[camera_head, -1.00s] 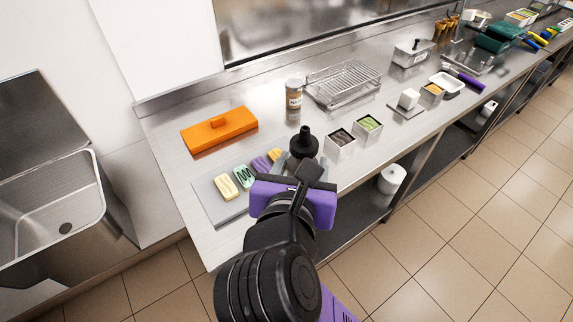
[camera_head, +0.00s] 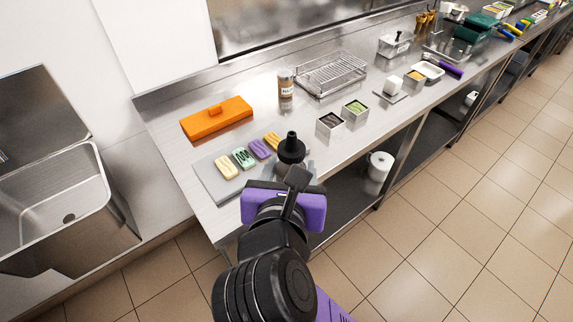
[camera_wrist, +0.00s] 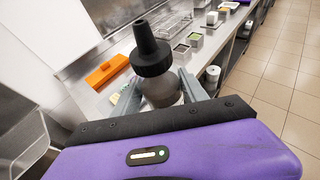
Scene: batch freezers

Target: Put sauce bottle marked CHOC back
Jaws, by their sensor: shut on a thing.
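A sauce bottle (camera_wrist: 163,92) with a black nozzle cap and a brownish see-through body stands between the fingers of my gripper (camera_wrist: 165,95) in the wrist view. My gripper is shut on it. In the head view its black cap (camera_head: 291,149) shows above my purple gripper body (camera_head: 285,205), at the counter's front edge. The bottle's lower part is hidden, and no CHOC marking can be read on it. I cannot tell from these views whether its base touches anything.
A grey board (camera_head: 212,180) with several coloured bars lies left of the bottle. An orange lidded box (camera_head: 216,119), a labelled jar (camera_head: 286,84), a wire rack (camera_head: 331,73) and two small tubs (camera_head: 330,122) stand behind. A sink (camera_head: 60,200) is at left. Bare counter lies around the jar.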

